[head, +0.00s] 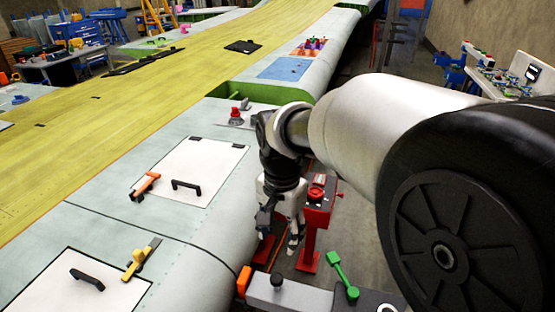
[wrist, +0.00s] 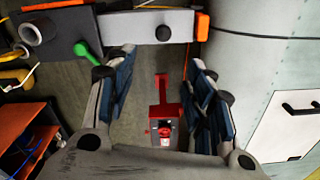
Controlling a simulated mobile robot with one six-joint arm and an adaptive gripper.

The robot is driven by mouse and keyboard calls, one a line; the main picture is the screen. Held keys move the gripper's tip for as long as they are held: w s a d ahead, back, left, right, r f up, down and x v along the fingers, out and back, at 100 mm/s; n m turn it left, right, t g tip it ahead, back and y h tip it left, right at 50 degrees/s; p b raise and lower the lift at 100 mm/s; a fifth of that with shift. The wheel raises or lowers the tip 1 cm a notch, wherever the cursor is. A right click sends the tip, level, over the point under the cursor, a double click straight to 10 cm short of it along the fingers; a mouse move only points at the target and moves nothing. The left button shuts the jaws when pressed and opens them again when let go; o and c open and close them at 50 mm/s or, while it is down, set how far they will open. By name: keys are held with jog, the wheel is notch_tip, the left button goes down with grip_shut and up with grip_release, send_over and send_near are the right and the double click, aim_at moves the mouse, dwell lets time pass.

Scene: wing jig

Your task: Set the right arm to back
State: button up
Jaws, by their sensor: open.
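A grey bar with a dark knob (head: 278,282) and an orange end pad (head: 244,281) lies at the bottom of the head view, by the wing's rounded edge. It looks like the task's arm, though no label shows. In the wrist view the bar (wrist: 140,26) crosses the top, its orange pad (wrist: 202,27) beside the wing. A green lever (head: 342,277) stands to its right; it also shows in the wrist view (wrist: 88,52). My gripper (head: 279,228) is open and empty, pointing down beyond the bar. In the wrist view the bar is beyond my fingertips (wrist: 162,75).
A red stand with a red knob (head: 317,195) is close to my gripper. An orange shelf (wrist: 25,125) is at the left in the wrist view. Grey floor shows between.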

jog(key=f, duration=0.1)
jog(key=b, duration=0.5)
send_near(277, 277)
jog(key=shift+m, duration=0.3)
notch_tip(277, 277, down, 9)
jog(key=shift+w+a+f, duration=0.15)
jog(key=shift+c, duration=0.5)
grip_shut()
